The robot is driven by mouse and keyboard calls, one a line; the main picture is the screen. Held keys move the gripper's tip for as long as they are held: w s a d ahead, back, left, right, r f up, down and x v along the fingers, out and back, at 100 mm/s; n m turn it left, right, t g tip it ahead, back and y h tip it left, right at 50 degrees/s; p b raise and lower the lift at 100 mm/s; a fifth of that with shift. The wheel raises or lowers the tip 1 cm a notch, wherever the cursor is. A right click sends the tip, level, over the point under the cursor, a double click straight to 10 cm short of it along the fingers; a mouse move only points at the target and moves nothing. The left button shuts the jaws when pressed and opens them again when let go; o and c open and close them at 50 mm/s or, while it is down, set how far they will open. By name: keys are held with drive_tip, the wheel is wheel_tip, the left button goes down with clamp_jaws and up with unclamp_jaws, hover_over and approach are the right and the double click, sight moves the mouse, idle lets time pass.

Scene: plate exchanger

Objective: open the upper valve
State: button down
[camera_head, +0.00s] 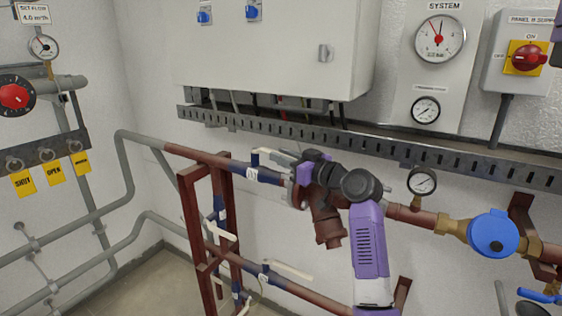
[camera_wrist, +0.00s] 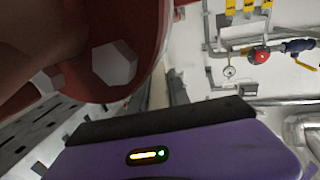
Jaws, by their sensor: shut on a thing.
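The upper valve (camera_head: 268,175) sits on the upper red-brown pipe, with a blue body and a small white label. Its pale lever (camera_head: 262,153) shows above the body, and its right end runs in behind my gripper. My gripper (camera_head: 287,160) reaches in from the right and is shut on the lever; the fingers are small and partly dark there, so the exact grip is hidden. In the wrist view a large red-brown flange with hexagonal bolts (camera_wrist: 115,64) fills the upper left, very close. The lever cannot be made out in that view.
Lower valves with pale levers (camera_head: 291,270) sit beneath on a red frame (camera_head: 192,215). A perforated rail (camera_head: 375,147) runs along the wall above. A pressure gauge (camera_head: 422,181) and a blue round meter (camera_head: 493,233) stand to the right. Floor shows at lower left.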

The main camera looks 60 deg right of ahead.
drive_tip(key=shift+f, duration=0.15)
drive_tip(key=c, duration=1.2)
unclamp_jaws()
drive_tip(key=b+v, duration=0.1)
drive_tip(key=v, duration=0.5)
drive_tip(key=shift+s, duration=0.4)
drive_tip(key=shift+s+a, duration=0.15)
drive_tip(key=shift+s, duration=0.3)
drive_tip(key=shift+c, duration=0.5)
